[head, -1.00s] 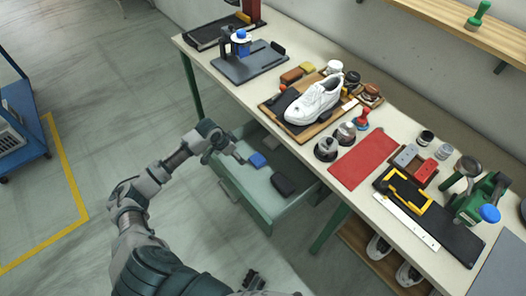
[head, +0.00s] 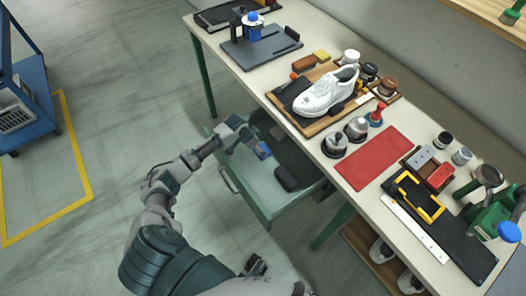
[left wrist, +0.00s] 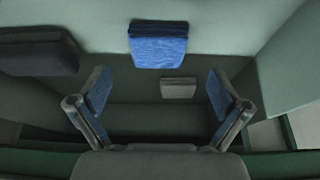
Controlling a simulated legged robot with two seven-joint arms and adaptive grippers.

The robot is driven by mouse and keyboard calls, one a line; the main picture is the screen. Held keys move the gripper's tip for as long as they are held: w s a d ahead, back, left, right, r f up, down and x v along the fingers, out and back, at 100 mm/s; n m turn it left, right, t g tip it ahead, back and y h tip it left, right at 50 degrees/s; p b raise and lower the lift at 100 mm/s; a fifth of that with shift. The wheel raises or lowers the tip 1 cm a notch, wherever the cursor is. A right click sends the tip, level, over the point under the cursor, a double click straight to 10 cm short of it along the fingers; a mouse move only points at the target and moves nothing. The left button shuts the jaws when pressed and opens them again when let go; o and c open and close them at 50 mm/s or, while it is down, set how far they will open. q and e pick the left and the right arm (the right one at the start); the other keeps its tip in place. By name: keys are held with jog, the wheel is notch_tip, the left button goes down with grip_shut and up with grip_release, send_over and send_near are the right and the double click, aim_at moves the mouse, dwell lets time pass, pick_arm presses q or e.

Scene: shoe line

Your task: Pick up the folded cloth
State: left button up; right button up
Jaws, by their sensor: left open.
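A blue folded cloth (head: 263,151) lies in the open drawer under the bench. It also shows in the left wrist view (left wrist: 158,47), at top centre, beyond the fingertips. My left gripper (head: 246,137) is over the drawer beside the cloth in the head view and partly covers that side of the drawer. In the left wrist view its two fingers (left wrist: 158,88) are spread wide with nothing between them touching. A dark part that seems to be my right gripper (head: 254,266) shows at the bottom of the head view; its jaws are unclear.
The drawer (head: 258,198) also holds a dark folded item (head: 286,178) and a small grey block (left wrist: 178,88). The drawer walls stand close around my left gripper. The bench (head: 352,205) above carries a white shoe (head: 326,92), tools and a red mat (head: 380,158).

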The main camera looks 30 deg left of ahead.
pick_arm(q)
jog(key=x, duration=0.1)
jog(key=b+x, duration=0.1)
jog(key=x, duration=0.2)
jog(key=shift+w+d, duration=0.1)
jog(key=shift+d, duration=0.25)
jog(key=shift+w+f+b, duration=0.25)
jog(key=shift+f+b, duration=0.05)
jog(key=shift+f, duration=0.2)
jog(key=shift+a, duration=0.2)
pick_arm(e)
jog(key=r, duration=0.4)
jog(key=shift+s+r, duration=0.2)
jog(key=shift+r, duration=0.2)
pick_arm(q)
jog(key=shift+d, duration=0.1)
jog(key=c, duration=1.1)
jog(key=shift+o, duration=0.2)
jog(key=shift+r, duration=0.1)
pick_arm(e)
jog(key=shift+w+d, duration=0.1)
jog(key=shift+d, duration=0.05)
pick_arm(q)
jog(key=shift+r, duration=0.15)
notch_tip(320, 180, up, 10)
jog(key=p, duration=0.2)
pick_arm(e)
notch_tip(320, 180, down, 7)
